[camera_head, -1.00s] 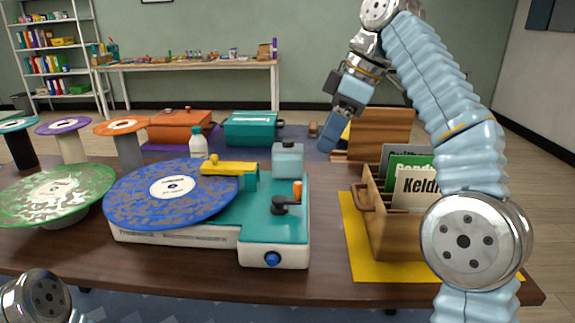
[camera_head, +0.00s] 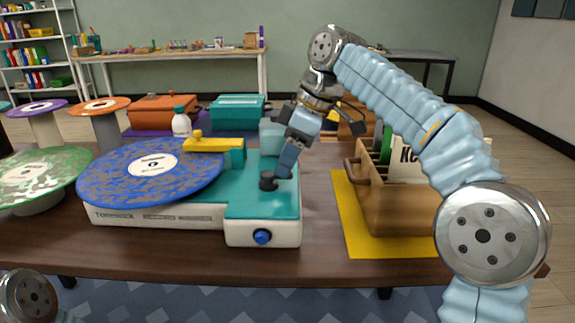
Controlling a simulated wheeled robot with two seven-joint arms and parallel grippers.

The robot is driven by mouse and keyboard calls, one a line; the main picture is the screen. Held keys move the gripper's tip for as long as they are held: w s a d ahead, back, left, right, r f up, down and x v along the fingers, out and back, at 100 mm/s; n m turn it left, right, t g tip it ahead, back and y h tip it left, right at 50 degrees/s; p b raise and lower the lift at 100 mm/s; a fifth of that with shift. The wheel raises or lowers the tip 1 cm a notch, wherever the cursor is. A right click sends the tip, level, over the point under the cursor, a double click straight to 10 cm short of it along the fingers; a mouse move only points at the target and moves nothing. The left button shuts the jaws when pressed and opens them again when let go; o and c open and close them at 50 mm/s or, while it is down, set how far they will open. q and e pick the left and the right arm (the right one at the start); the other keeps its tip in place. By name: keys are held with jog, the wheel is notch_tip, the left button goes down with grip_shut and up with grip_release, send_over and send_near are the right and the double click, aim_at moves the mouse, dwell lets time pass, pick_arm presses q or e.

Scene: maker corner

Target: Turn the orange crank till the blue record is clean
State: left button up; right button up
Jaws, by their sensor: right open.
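The blue record (camera_head: 125,180) lies on the turntable at the left of the white and teal machine (camera_head: 262,205), with grey smudges across its surface. A yellow arm (camera_head: 213,145) reaches over the record's right side. The crank's dark base (camera_head: 268,181) shows on the teal top; its orange knob is hidden behind my right gripper. My right gripper (camera_head: 284,172) points down at the crank, with its fingers around or right beside the knob; I cannot tell if they touch it. It is open. Of my left arm only a joint shows at the lower left; its gripper is out of view.
A green smudged record (camera_head: 38,177) stands to the left. A wooden crate (camera_head: 385,205) of records on a yellow mat (camera_head: 345,222) stands to the right. A white bottle (camera_head: 181,123), an orange box (camera_head: 163,110) and a teal box (camera_head: 237,110) stand behind.

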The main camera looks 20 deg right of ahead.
jog(key=shift+f, duration=0.15)
jog(key=shift+c, duration=0.3)
grip_shut()
